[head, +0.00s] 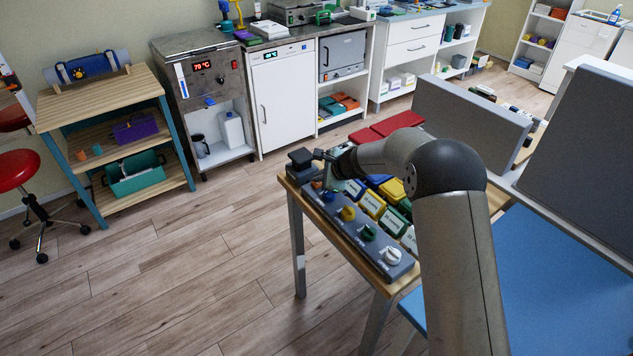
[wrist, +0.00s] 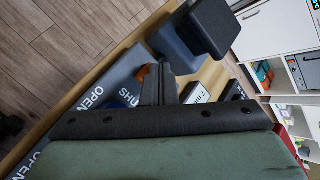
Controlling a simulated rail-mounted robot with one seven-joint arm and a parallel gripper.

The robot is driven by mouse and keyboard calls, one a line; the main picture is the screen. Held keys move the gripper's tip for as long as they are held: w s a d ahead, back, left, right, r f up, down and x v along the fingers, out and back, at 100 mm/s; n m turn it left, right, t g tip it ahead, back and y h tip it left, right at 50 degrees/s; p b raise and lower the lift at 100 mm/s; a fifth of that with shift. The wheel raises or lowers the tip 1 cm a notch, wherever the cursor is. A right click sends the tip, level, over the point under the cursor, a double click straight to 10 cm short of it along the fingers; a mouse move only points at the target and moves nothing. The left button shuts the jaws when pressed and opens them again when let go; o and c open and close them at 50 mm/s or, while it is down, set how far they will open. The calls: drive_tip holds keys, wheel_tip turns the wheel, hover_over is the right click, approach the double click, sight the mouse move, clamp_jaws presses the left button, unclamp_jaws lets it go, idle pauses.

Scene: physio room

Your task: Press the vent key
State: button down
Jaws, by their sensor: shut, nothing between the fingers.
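A grey panel (head: 350,233) with a row of knobs lies along the front edge of a wooden table; its OPEN and SHUT lettering shows in the wrist view (wrist: 128,75). The knobs are yellow (head: 348,213), green (head: 369,232) and white (head: 392,256), with a blue one (head: 328,196) at the far end. A dark block-shaped device (head: 301,159) stands at the panel's far end, also in the wrist view (wrist: 214,28). My gripper (wrist: 157,84) is shut and empty, over the panel's far end beside the dark device. I cannot read any vent label.
Labelled yellow (head: 372,204) and green (head: 394,220) boxes lie behind the panel, close to my arm. Red pads (head: 400,123) lie farther back. A grey upright board (head: 470,118) and a blue couch (head: 545,280) are on the right.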

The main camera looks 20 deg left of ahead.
sight(320, 184)
drive_tip(key=shift+r+p, duration=0.3)
drive_tip(key=shift+r, duration=0.4)
wheel_tip(320, 184, up, 5)
drive_tip(key=p, duration=0.3)
drive_tip(key=shift+p, duration=0.4)
idle(1.6)
